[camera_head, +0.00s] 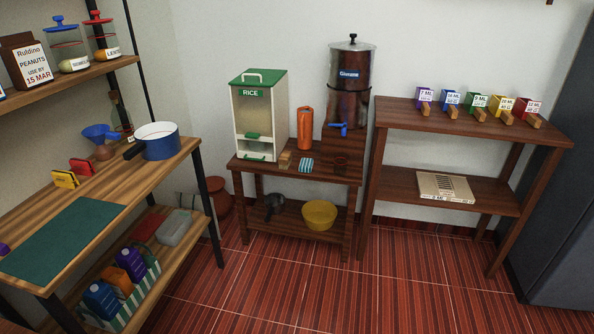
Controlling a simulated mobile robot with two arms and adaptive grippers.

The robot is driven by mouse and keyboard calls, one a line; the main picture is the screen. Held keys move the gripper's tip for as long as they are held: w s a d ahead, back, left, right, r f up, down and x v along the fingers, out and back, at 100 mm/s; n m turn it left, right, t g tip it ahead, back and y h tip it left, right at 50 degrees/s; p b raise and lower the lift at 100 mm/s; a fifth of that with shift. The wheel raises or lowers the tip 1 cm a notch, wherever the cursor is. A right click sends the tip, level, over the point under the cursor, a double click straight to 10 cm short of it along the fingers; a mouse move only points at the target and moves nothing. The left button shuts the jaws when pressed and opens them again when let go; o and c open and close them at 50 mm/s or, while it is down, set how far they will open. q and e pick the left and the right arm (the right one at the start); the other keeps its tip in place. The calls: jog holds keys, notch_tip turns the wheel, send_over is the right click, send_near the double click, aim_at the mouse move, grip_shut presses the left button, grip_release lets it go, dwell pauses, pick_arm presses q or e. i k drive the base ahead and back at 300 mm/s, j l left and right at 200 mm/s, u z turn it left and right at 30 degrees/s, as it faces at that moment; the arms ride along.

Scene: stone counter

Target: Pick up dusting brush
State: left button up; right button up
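I cannot make out a dusting brush for certain. A small tan-brown object (285,160) sits on the middle wooden table in front of the rice dispenser; it is too small to identify. A blue-and-white striped item (306,165), perhaps a folded cloth, lies to its right. Neither of my grippers is in view.
The middle table (330,176) also holds a green-and-white rice dispenser (258,115), an orange cylinder (305,128) and a water dispenser (349,85). A left counter (120,190) holds a blue pot (160,141) and green mat (62,240). The red floor (330,295) is clear.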

aim_at(285, 160)
jog(key=i, duration=0.4)
jog(key=z, duration=1.6)
jog(key=u, duration=1.7)
jog(key=i+j+z, duration=0.2)
jog(key=i, duration=0.65)
